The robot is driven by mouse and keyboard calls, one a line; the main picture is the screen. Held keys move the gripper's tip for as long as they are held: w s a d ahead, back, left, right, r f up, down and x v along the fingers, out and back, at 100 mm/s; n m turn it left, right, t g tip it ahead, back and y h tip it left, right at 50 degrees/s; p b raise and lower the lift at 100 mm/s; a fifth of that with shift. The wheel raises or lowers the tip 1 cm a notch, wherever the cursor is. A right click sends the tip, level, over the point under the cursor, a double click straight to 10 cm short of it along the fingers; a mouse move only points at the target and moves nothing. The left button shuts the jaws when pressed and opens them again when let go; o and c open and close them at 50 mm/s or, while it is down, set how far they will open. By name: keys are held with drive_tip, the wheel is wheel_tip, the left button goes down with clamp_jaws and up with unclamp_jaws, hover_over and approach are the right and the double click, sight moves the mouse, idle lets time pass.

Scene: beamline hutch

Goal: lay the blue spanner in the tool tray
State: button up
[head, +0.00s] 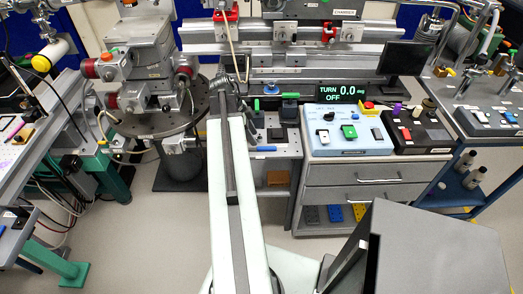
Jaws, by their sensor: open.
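My arm reaches forward from the bottom centre of the head view. My gripper (238,98) is at its far end, small and dark, over the grey bench beside the round machine base. It is open and I see nothing held in it. A short blue bar (266,148) lies on the bench top near its front edge, just right of my arm; it may be the blue spanner, but its shape is too small to tell. I cannot make out the tool tray for certain; my arm hides part of the bench.
A control panel (346,135) with switches stands on a drawer cabinet (366,173) right of my arm. A small display (342,91) and a monitor (404,58) stand behind it. A round machine base (160,122) is at left. A dark grey box (430,255) fills the lower right.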

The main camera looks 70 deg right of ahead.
sight(258, 147)
drive_tip(key=b+x, duration=0.5)
drive_tip(key=shift+a+f, duration=0.35)
drive_tip(key=shift+r, duration=0.2)
clamp_jaws()
